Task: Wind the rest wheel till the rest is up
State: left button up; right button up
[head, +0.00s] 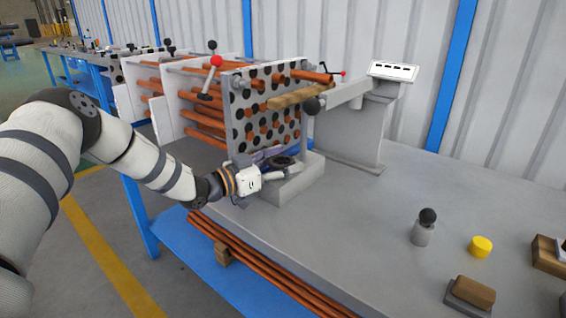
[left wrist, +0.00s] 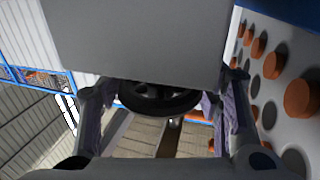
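The rest wheel (head: 284,161) is a small dark wheel low by the perforated plate, above a grey block (head: 292,184) on the bench. In the left wrist view the wheel (left wrist: 160,97) is a dark ring under a large grey part that hides its upper side. My left gripper (head: 266,172) is at the wheel. In the left wrist view its fingers (left wrist: 165,112) stand wide apart, one on each side of the wheel; I see no clear contact. Which part is the rest is unclear; a wooden bar (head: 297,96) sits higher up. My right gripper is out of view.
The tube bundle (head: 205,112) with its perforated plate (head: 240,115) stands close beside my left gripper. A grey stand with a panel (head: 392,71) is behind. A knobbed grey piece (head: 422,230), yellow cylinder (head: 481,246) and wooden block (head: 474,291) lie front right. The bench middle is clear.

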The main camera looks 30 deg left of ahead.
pick_arm(q)
jog(key=shift+o, duration=0.7)
jog(key=shift+s+a, duration=0.2)
jog(key=shift+s, duration=0.15)
jog(key=v, duration=1.1)
jog(key=shift+s, duration=0.15)
